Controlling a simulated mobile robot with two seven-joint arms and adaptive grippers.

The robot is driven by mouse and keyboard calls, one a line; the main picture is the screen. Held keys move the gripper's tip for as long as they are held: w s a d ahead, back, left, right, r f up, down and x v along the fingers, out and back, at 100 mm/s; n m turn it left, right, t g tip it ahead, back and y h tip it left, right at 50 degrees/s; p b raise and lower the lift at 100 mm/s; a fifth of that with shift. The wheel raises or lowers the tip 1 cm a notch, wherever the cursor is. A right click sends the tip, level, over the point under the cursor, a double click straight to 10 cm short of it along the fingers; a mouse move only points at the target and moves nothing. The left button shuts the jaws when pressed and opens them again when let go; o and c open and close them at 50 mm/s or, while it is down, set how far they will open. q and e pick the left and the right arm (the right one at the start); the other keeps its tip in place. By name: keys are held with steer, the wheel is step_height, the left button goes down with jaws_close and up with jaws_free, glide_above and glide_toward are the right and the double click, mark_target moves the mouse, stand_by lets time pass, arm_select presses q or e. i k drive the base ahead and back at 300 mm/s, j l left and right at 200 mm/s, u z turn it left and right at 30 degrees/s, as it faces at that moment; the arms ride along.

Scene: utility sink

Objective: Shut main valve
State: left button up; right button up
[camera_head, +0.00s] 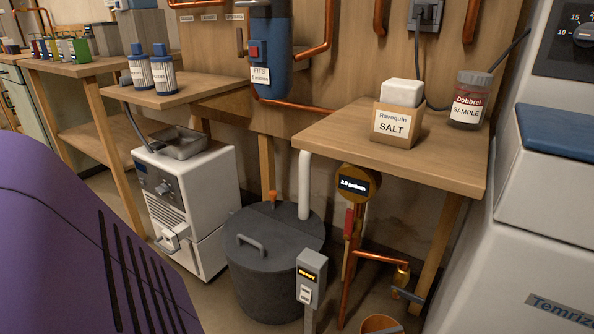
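A vertical copper pipe (345,290) stands under the right wooden table. A round brass meter (357,184) with a small lit display sits at its top. A red handle (349,221) lies upright along the pipe just below the meter. A copper branch runs right from the pipe to a small tap (402,279) with a grey lever. I see no label that names the main valve, so I cannot tell for certain which of these it is. Neither of my grippers is in view.
A dark lidded tank (275,262) and a grey post with a lit display (309,277) stand left of the pipe. A copper-coloured bucket (381,324) is below the tap. The table (330,140) overhangs the meter. A white machine (530,270) bounds the right.

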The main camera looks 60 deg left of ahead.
mark_target(348, 230)
steer(key=u, duration=1.25)
